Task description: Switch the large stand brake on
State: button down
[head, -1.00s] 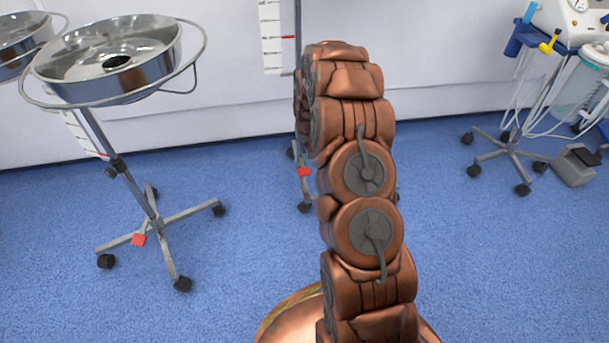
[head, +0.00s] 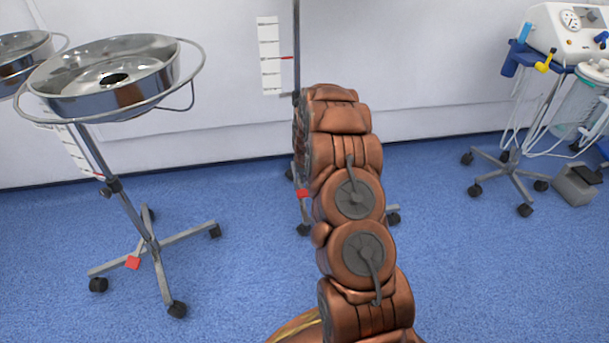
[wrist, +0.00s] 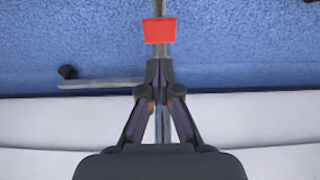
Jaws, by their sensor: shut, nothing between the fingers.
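A tall stand with a thin pole (head: 297,45) is at the centre of the head view, mostly behind my arm. Its red brake pedal (head: 302,193) shows just left of the arm, low over the floor. In the wrist view, a red pedal (wrist: 160,30) sits on a grey leg above my gripper (wrist: 159,70) in the picture. It seems to be the same pedal. My gripper is shut and empty, its fingertips apart from the pedal in the picture; the depth between them is unclear. The head view hides the gripper behind the arm.
A bowl stand (head: 100,85) with its own red pedal (head: 132,262) stands at left, another bowl (head: 25,65) behind it. A wheeled medical unit (head: 560,40) and a grey foot pedal (head: 576,184) are at right. Blue floor (head: 455,270) is clear between; the wall is close behind.

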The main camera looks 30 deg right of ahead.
aim_at(303, 193)
jog(key=b+x, duration=0.1)
jog(key=x, duration=0.1)
jog(key=b+x, duration=0.1)
jog(key=x, duration=0.2)
jog(key=s+b+x, duration=0.1)
jog(key=x, duration=0.1)
jog(key=shift+w+a+f, duration=0.1)
jog(key=shift+w+f, duration=0.05)
jog(key=shift+f, duration=0.4)
